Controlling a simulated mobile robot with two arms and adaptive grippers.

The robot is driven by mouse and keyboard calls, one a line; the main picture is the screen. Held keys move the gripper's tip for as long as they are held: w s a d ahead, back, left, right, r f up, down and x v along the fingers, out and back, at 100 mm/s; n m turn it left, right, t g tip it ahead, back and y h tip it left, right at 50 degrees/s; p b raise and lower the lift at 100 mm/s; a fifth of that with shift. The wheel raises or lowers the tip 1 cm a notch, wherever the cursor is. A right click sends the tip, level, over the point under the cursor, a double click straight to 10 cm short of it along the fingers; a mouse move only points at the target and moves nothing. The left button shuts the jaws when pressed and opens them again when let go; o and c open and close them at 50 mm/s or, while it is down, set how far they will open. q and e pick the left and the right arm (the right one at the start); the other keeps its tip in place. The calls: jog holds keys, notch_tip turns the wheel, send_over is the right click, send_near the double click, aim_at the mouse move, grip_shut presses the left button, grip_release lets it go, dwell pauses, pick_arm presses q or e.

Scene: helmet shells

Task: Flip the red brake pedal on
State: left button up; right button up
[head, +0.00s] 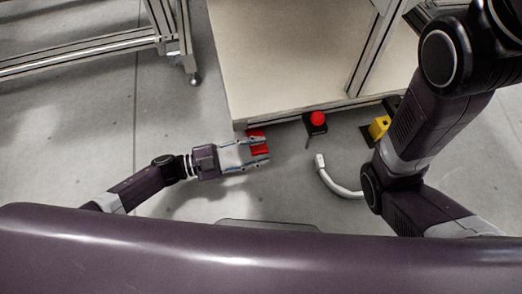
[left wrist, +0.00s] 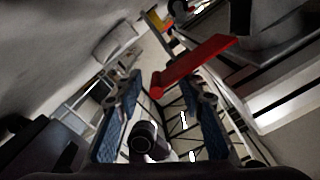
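The red brake pedal (head: 257,133) is low at the front edge of a pale-topped table, left of centre in the head view. My left gripper (head: 264,151) points right, with its two fingers spread apart. The fingers partly cover the pedal, and red shows between them. In the left wrist view, the pedal (left wrist: 200,63) is a long tilted red plate. Its near end lies just beyond and between the fingertips of my open left gripper (left wrist: 164,90). I cannot tell whether a finger touches it. My right gripper does not show.
A red round knob on a black base (head: 317,119) and a yellow part (head: 379,127) sit along the table edge (head: 290,112) to the right. A white curved piece (head: 335,180) is below them. A metal frame (head: 90,50) stands at upper left. Bare floor lies around my left arm.

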pick_arm(q)
jog(key=shift+w+d, duration=0.2)
jog(key=shift+d, duration=0.3)
jog(key=shift+c, duration=0.4)
